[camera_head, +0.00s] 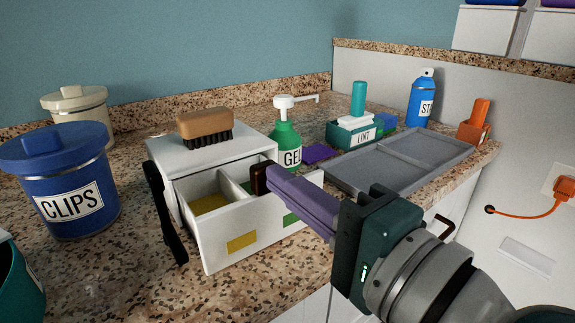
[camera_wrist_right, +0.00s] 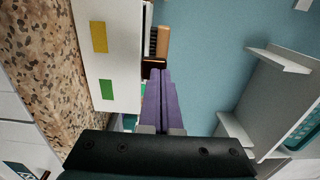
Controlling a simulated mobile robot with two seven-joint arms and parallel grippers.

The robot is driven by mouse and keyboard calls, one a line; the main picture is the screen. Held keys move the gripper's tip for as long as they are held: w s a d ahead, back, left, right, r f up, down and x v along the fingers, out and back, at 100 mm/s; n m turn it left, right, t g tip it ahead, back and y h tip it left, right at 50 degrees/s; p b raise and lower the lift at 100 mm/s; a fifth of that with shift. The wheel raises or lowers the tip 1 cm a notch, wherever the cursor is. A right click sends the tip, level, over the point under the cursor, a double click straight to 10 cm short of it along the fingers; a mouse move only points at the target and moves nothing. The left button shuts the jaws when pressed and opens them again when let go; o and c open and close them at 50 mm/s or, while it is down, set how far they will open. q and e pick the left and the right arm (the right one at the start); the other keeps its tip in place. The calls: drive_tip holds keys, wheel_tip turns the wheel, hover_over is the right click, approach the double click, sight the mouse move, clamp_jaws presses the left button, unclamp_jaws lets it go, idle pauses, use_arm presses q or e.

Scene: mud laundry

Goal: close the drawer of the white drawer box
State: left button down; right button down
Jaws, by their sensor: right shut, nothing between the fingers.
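The white drawer box (camera_head: 165,150) stands on the speckled counter in the head view. Its drawer (camera_head: 225,246) is pulled out toward the front, showing divided compartments, with a yellow and a green label on its front. The drawer front also shows in the right wrist view (camera_wrist_right: 108,45). My right gripper (camera_head: 262,178) has purple fingers with dark tips. It is shut and empty, its tips at the drawer front's upper edge; I cannot tell whether they touch. The fingers hide part of the drawer's right side. My left gripper is not in view.
A brown brush (camera_head: 205,126) lies on the box. A black bar-like object (camera_head: 163,210) leans at its left. A blue CLIPS canister (camera_head: 62,190) stands left, a green GEL pump bottle (camera_head: 285,148) behind, and a grey tray (camera_head: 400,158) right. Speckled counter (camera_head: 120,275) is clear in front.

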drive_tip(key=b, duration=0.2)
hover_over(246, 193)
drive_tip(key=shift+d+f, duration=0.15)
drive_tip(key=shift+w+a+b, duration=0.15)
drive_tip(key=shift+a+b, duration=0.1)
drive_tip(key=shift+b, duration=0.05)
drive_tip(key=shift+d, duration=0.1)
drive_tip(key=shift+f, duration=0.1)
